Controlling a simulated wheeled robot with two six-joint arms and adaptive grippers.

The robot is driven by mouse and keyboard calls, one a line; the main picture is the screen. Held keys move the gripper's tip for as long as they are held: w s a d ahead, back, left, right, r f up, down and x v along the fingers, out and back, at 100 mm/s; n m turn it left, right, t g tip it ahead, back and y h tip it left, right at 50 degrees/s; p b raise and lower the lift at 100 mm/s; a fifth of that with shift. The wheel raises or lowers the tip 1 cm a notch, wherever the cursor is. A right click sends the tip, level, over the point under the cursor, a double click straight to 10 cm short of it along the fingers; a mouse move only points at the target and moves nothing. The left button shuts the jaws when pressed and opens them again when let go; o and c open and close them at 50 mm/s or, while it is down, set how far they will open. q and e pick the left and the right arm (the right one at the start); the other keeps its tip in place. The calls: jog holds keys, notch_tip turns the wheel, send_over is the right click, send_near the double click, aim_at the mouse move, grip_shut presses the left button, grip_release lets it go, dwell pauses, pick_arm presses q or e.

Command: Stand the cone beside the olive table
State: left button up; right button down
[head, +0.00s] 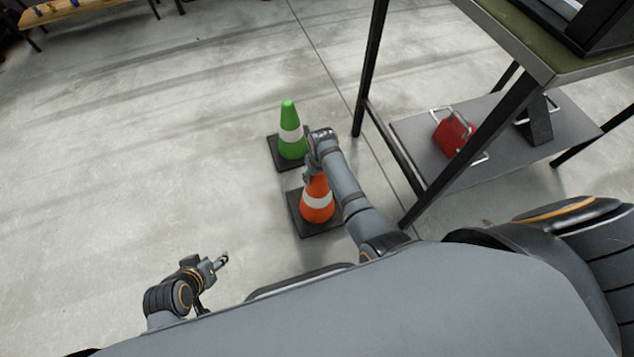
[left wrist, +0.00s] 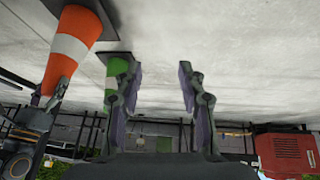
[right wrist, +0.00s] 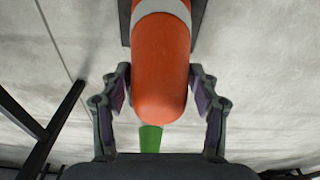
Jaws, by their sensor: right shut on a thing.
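The orange cone (head: 318,205) with a white band is upright on its dark square base, at or close to the floor; I cannot tell if it touches. My right gripper (head: 314,172) is shut on its top. In the right wrist view the orange tip (right wrist: 160,85) lies between the fingers. The cone also shows in the left wrist view (left wrist: 80,28). The olive table (head: 607,68) stands to the right, with dark legs and a grey lower shelf. My left gripper (head: 221,262) is open and empty, low and left of the cone.
A green cone (head: 289,115) with a white band stands just behind the orange one. A red case-like thing (head: 453,134) sits on the table's lower shelf (head: 415,130). A wooden bench (head: 80,10) is at the far upper left. The floor on the left is clear.

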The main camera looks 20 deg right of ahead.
jog(key=shift+w+f+b, duration=0.25)
jog(key=shift+f+b, duration=0.1)
jog(key=shift+f, duration=0.25)
jog(key=shift+w+f+b, duration=0.2)
jog(key=shift+f+b, duration=0.15)
jog(key=shift+f, duration=0.2)
pick_arm(q)
jog(key=w+a+r+t, duration=0.1)
jog(key=w+r+t, duration=0.6)
jog(key=w+r, duration=0.4)
jog(key=shift+w+r+t+b, duration=0.2)
jog(key=shift+w+t+b, duration=0.15)
jog(key=shift+w, duration=0.25)
pick_arm(e)
jog(key=shift+f, duration=0.65)
jog(key=shift+c, duration=1.7)
grip_release()
jog(key=shift+s, duration=0.1)
